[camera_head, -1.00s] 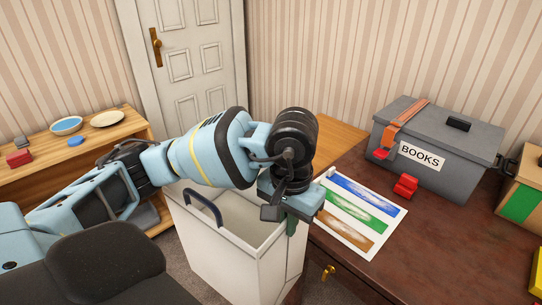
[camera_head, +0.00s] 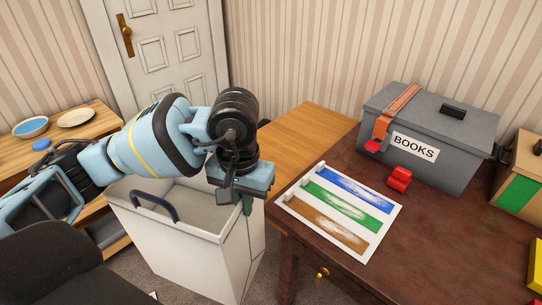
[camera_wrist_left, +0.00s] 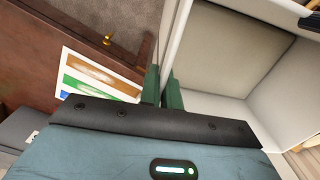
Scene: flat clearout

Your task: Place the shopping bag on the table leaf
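The shopping bag (camera_head: 180,240) is a white, open-topped, box-like bag with a dark blue handle (camera_head: 152,203), upright left of the dark table. My left gripper (camera_head: 246,203) reaches down over its right rim. In the left wrist view, the green fingertips (camera_wrist_left: 162,88) are on either side of the bag's thin wall (camera_wrist_left: 171,40), closed on it. The bag's inside (camera_wrist_left: 235,50) looks empty. Whether its base touches the floor cannot be told. The table leaf (camera_head: 305,133) is a lighter orange wood panel at the table's far left end, bare where visible. My right gripper is out of view.
The dark table (camera_head: 440,215) holds a sheet with colour stripes (camera_head: 340,212), a grey BOOKS box (camera_head: 425,140), a small red object (camera_head: 399,178) and a box with green (camera_head: 520,190). A wooden shelf (camera_head: 95,125) with dishes stands left. A door (camera_head: 170,60) is behind.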

